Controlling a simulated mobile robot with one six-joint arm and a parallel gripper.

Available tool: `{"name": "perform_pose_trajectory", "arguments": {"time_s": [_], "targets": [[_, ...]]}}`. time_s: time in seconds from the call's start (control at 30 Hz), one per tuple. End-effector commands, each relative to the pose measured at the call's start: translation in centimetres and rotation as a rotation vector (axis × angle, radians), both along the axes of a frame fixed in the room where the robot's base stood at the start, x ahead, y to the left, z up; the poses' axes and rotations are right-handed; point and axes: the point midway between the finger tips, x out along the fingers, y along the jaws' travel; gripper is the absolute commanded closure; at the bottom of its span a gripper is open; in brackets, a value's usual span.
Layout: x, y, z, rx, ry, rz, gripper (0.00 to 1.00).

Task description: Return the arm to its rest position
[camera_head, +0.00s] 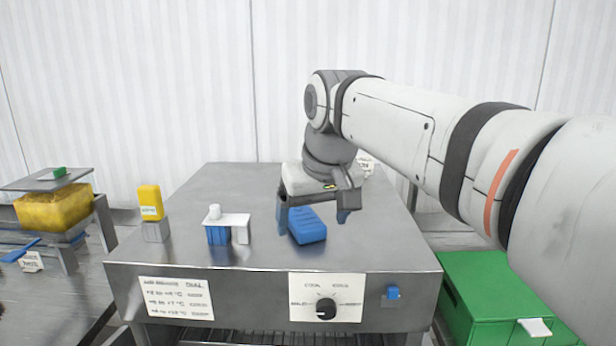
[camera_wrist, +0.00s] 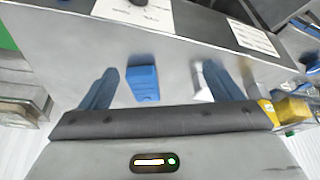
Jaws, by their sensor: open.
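My arm reaches in from the right in the head view. My gripper (camera_head: 312,220) points down over the steel cabinet top, with its fingers apart. In the wrist view my gripper (camera_wrist: 160,88) shows two blue fingers spread wide. A blue block (camera_head: 307,226) lies on the cabinet top just by the fingers; it also shows between them in the wrist view (camera_wrist: 143,83), apart from both. I cannot tell the exact height of the fingers above the surface.
The steel cabinet (camera_head: 190,245) carries a dial (camera_head: 326,309) on its front. A green bin (camera_head: 480,298) is at right. A scale-like rig holds a yellow block (camera_head: 55,207) at left.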

Motion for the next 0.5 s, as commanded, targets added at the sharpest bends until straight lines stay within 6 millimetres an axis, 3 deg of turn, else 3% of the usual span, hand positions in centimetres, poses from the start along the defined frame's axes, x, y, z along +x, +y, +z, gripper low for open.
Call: {"name": "perform_pose_trajectory", "arguments": {"time_s": [0.27,0.5], "targets": [[-2.2,-3.8,-3.6,-0.006,0.017,-0.074,0.15],[-5.5,-7.7,-8.4,-0.013,0.039,-0.158,0.15]]}}
